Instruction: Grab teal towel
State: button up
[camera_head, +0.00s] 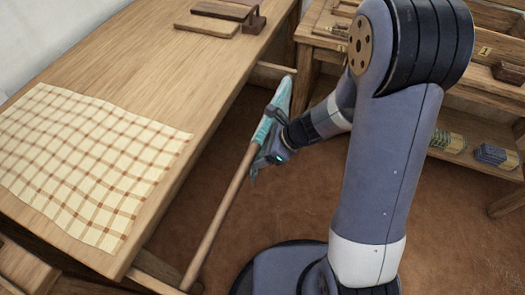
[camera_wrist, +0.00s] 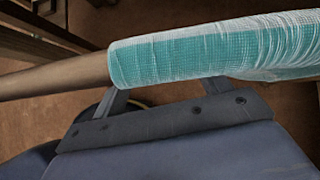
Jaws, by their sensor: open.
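The teal towel (camera_head: 284,97) is wrapped or draped around a wooden bar (camera_head: 220,222) that runs beside the table over the floor. In the wrist view the towel (camera_wrist: 215,52) covers the right part of the bar, with a white gauzy weave over teal. The bare bar (camera_wrist: 50,80) continues to the left. My gripper (camera_head: 258,150) is open at the towel's lower end, close beside the bar. In the wrist view its fingers (camera_wrist: 165,95) reach up to the towel's lower edge, and their tips are hidden behind it. I cannot tell whether they touch it.
A wooden table (camera_head: 150,75) stands at left with a cream and brown checked cloth (camera_head: 85,160) on it. Brown floor (camera_head: 290,205) is open below the bar.

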jog(key=c, duration=1.4)
jog(key=shift+r, duration=0.15)
grip_shut()
jog(key=r+p, duration=0.2)
jog(key=r, duration=0.1)
jog(key=r+p, duration=0.6)
jog(key=shift+w+d, duration=0.2)
jog(key=shift+w, duration=0.05)
jog(key=r+p, duration=0.2)
jog(key=a+r+p, duration=0.1)
jog(key=shift+s+r, duration=0.3)
jog(key=shift+r, duration=0.05)
jog(key=shift+w+f, duration=0.1)
jog(key=shift+d+f, duration=0.1)
jog(key=shift+f, duration=0.15)
notch_tip(320, 180, up, 18)
jog(key=p, duration=1.6)
jog(key=shift+d, duration=0.2)
jog(key=shift+f, duration=0.15)
